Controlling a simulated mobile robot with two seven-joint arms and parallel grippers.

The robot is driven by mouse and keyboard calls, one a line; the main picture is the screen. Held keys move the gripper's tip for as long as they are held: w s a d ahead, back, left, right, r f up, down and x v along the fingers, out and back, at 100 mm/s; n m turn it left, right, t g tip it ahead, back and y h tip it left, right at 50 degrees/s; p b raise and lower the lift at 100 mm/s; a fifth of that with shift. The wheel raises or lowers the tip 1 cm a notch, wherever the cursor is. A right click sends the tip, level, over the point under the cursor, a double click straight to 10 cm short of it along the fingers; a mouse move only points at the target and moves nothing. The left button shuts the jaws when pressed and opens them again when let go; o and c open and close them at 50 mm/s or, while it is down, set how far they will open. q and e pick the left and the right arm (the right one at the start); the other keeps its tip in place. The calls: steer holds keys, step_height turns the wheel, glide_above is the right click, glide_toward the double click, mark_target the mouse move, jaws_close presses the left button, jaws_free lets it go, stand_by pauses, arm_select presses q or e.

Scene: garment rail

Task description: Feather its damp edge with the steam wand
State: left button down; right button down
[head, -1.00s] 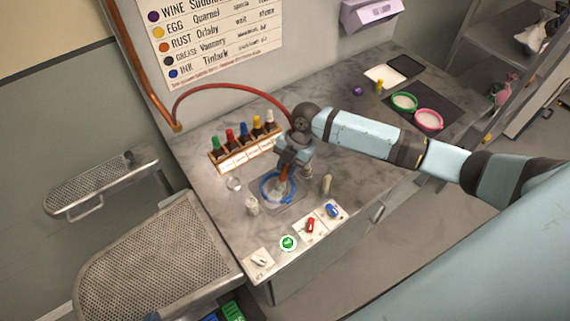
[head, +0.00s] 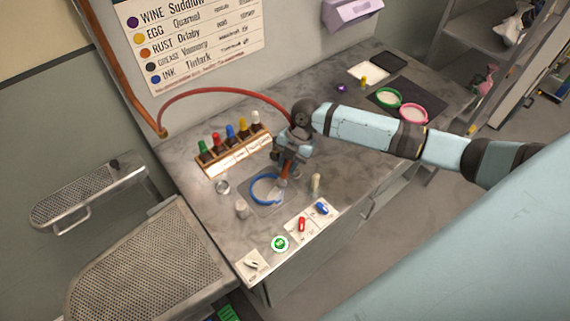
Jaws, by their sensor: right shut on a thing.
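My right gripper (head: 287,167) is above the hoop's right side, shut on the steam wand (head: 282,182), whose orange-brown end points down. The wand's tip is by the right part of the hoop; I cannot tell if it touches the cloth. A red hose (head: 215,91) runs from the wall pipe to the gripper. No damp edge can be made out on the cloth at this size. My left gripper is not in view.
A rack of colour-capped bottles (head: 232,155) stands behind the hoop. A glass jar (head: 222,187), a pale cylinder (head: 241,209) and an upright pale bottle (head: 316,184) stand close around it. Red (head: 301,224) and blue (head: 322,208) items lie in front.

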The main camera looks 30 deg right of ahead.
steer(key=shift+w+d+b, duration=0.4)
steer(key=shift+w+d, duration=0.65)
steer(key=shift+d, duration=0.15)
steer(key=shift+w, duration=0.1)
steer(key=shift+w+d+b, duration=0.15)
steer(key=shift+w+b, duration=0.35)
steer(key=shift+w, duration=0.55)
steer(key=shift+r, duration=0.15)
step_height(320, 180, up, 7)
steer(key=p, duration=0.1)
steer(key=shift+p, duration=0.4)
